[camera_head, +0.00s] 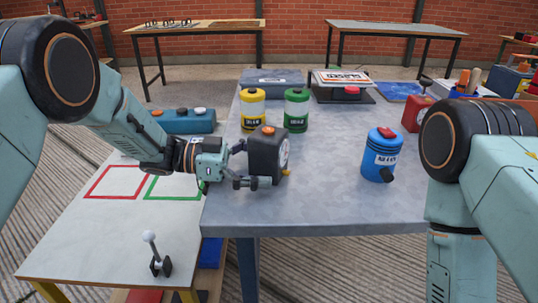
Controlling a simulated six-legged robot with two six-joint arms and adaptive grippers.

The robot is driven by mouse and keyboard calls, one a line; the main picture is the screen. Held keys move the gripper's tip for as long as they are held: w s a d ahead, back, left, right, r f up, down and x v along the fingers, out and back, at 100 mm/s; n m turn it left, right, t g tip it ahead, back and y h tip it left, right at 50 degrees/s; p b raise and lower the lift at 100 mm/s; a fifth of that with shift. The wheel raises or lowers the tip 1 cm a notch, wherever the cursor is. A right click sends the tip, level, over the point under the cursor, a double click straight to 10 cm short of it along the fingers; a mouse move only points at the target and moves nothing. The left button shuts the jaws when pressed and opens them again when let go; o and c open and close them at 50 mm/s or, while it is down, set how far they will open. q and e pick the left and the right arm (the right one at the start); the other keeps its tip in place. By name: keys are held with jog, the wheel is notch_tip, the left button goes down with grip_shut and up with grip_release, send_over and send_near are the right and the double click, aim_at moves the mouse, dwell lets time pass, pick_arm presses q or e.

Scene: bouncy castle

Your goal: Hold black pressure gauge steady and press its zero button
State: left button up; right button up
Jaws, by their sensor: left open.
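The black pressure gauge (264,160) stands upright near the left edge of the grey table. It has an orange button on top, a white dial facing right and a small yellow part low on its right side. My left gripper (247,165) is open beside the gauge's left side. One finger is at the far left of the gauge and the other is in front of its lower part. I cannot tell whether either finger touches it. My right arm comes in at the right, but its gripper is out of view.
A yellow canister (253,109) and a green canister (296,110) stand behind the gauge. A blue canister (381,155) stands to the right. A white table (95,235) with a lever (156,255) adjoins at left. The grey table's front (310,207) is clear.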

pick_arm(q)
jog(key=c, duration=1.1)
pick_arm(e)
grip_shut()
dwell(0.8)
dwell(0.5)
